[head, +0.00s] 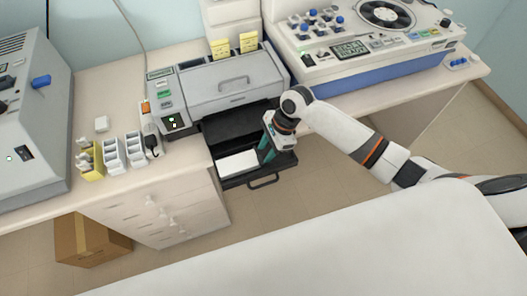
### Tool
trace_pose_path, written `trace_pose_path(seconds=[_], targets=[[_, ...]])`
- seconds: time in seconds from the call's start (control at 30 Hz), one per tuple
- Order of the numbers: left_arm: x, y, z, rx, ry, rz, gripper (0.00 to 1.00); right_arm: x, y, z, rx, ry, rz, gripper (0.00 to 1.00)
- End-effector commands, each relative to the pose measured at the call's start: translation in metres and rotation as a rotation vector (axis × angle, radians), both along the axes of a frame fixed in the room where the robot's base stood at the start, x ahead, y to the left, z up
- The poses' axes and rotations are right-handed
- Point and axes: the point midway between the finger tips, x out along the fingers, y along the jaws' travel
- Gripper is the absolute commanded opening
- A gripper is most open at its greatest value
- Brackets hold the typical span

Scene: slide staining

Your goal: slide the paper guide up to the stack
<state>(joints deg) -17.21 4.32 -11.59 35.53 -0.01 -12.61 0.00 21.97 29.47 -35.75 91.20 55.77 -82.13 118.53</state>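The white paper stack (238,163) lies flat in the left part of the dark pulled-out tray (285,160) of the grey printer. My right gripper (266,153) reaches down into the tray from the right, just right of the stack. Teal parts show below my wrist, close to the stack's right edge. I cannot make out the paper guide apart from these teal parts. Whether my fingers are open, shut or touching the guide is too small to tell. My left gripper is not in view.
The printer body (225,85) stands behind the tray. A tray handle (264,181) sticks out in front. Small racks (113,153) and a grey machine (30,115) stand left. A white and blue machine (365,40) stands right. Open floor shows in front of the tray.

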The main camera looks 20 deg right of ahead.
Motion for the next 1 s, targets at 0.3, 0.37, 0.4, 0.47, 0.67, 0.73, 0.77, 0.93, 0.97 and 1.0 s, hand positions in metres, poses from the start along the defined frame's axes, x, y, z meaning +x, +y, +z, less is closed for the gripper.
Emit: trace_pose_path(seconds=[0.3, 0.37, 0.4, 0.47, 0.67, 0.73, 0.77, 0.93, 0.97, 1.0], targets=[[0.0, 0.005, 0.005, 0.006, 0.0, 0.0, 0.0, 0.0, 0.01, -0.025, 0.0, 0.0, 0.0, 0.36], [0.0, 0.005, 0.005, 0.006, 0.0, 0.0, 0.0, 0.0, 0.01, -0.026, 0.0, 0.0, 0.0, 0.36], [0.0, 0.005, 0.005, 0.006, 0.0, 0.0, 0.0, 0.0, 0.01, -0.026, 0.0, 0.0, 0.0, 0.36], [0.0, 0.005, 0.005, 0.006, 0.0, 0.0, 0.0, 0.0, 0.01, -0.026, 0.0, 0.0, 0.001, 0.36], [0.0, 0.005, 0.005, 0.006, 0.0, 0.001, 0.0, 0.0, 0.01, -0.026, 0.001, 0.0, 0.0, 0.18], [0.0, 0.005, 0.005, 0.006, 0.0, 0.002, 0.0, 0.0, 0.01, -0.026, 0.001, 0.0, 0.0, 0.07], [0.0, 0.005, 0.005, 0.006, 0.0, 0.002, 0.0, 0.0, 0.01, -0.026, 0.001, 0.0, 0.0, 0.02], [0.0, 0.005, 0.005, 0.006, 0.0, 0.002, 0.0, 0.0, 0.01, -0.026, 0.001, 0.0, 0.0, 0.0], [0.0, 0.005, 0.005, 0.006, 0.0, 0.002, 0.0, 0.0, 0.009, -0.026, 0.002, 0.0, 0.0, 0.0], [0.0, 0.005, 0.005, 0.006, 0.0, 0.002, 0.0, 0.0, 0.008, -0.026, 0.002, 0.0, -0.001, 0.0]])
